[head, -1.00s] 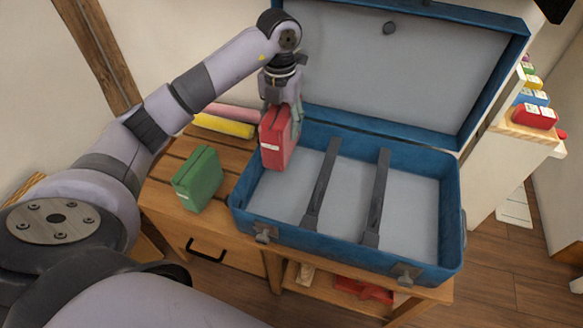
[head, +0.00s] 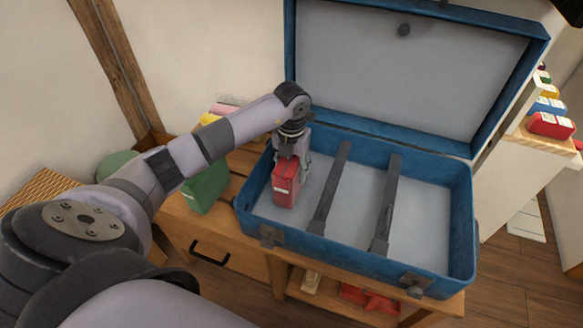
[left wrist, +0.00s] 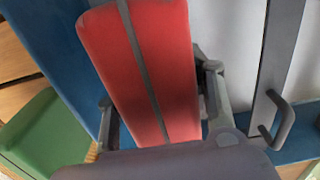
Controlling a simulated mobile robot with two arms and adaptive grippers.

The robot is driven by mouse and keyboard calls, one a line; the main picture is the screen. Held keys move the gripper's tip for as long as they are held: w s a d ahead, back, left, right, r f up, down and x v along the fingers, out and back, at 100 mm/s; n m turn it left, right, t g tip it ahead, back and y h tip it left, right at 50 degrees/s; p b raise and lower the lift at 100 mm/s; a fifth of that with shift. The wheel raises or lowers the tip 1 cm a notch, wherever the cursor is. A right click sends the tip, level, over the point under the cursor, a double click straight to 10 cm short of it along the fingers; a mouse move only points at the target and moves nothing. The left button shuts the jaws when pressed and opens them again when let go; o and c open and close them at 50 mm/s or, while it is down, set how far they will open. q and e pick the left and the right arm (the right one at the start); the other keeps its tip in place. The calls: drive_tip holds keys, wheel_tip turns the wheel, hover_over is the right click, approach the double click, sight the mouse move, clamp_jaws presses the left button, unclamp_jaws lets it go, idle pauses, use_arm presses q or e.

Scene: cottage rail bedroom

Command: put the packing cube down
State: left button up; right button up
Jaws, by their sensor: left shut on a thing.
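The red packing cube (head: 286,182) is upright inside the left section of the open blue suitcase (head: 357,252). My left gripper (head: 291,155) is shut on the top of the cube from above. In the left wrist view the red cube (left wrist: 145,70) with its dark centre stripe lies between the fingers (left wrist: 160,118). Whether the cube's underside touches the suitcase floor, I cannot tell. My right gripper is not in view.
A green packing cube (head: 207,186) stands on the wooden bench (head: 172,212) left of the suitcase. Two dark straps (head: 332,187) cross the suitcase floor. The middle and right sections are empty. The raised lid (head: 400,70) stands behind. More cubes sit on a shelf (head: 545,139) at right.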

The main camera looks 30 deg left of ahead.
use_arm(q)
drive_tip(key=o, duration=1.4)
drive_tip(key=shift+o, duration=0.2)
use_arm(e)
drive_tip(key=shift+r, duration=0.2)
use_arm(q)
wheel_tip(320, 180, up, 12)
drive_tip(key=shift+r+p, duration=0.1)
drive_tip(key=shift+p, duration=0.85)
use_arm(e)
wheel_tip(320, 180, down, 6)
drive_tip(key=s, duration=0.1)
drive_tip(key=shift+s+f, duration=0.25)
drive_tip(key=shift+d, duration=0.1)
